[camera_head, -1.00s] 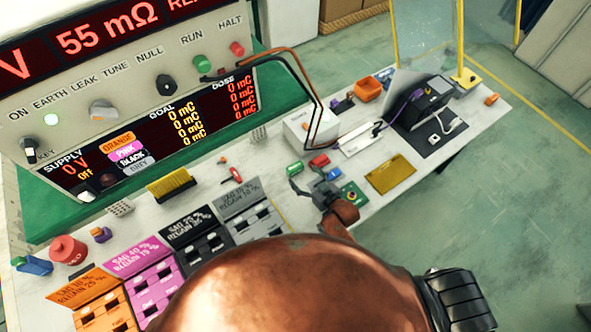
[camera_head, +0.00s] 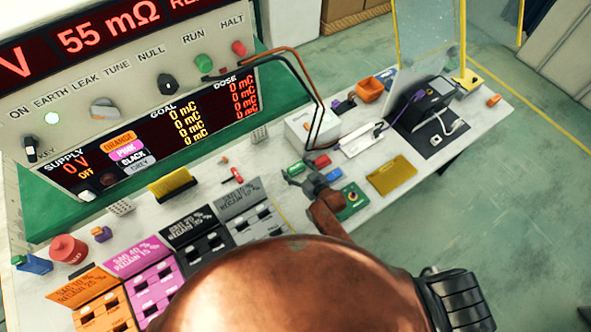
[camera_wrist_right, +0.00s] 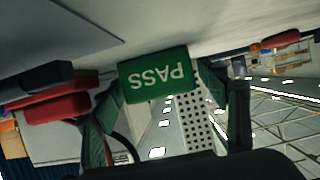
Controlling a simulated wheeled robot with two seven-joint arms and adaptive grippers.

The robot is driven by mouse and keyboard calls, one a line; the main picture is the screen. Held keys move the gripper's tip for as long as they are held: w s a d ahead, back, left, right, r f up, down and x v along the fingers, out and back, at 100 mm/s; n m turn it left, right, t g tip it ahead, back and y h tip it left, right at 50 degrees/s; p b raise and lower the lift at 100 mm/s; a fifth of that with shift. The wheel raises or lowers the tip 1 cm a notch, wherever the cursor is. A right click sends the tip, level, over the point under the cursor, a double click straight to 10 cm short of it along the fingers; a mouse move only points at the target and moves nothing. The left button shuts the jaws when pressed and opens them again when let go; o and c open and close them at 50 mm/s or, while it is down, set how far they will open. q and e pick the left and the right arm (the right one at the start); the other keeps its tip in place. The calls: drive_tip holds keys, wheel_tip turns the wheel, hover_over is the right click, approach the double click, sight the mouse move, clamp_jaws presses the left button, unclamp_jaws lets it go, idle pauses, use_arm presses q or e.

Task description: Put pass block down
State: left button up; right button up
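The pass block is a small green block with white lettering. In the head view the pass block (camera_head: 295,169) is on the white bench, just beyond my right gripper (camera_head: 303,181). In the right wrist view the pass block (camera_wrist_right: 155,76) shows upside down, against the bench surface, at the tips of my right gripper (camera_wrist_right: 158,88). The two fingers are spread on either side of it, with a narrow gap at the right finger. Contact at the left finger is unclear. My left gripper is not in view.
A red block (camera_head: 320,161) lies close beside the pass block. A green board (camera_head: 351,200) and a yellow plate (camera_head: 391,174) lie to the right. A white box (camera_head: 309,131) stands behind.

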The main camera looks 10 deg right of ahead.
drive_tip(key=c, duration=1.1)
drive_tip(key=shift+r, duration=0.15)
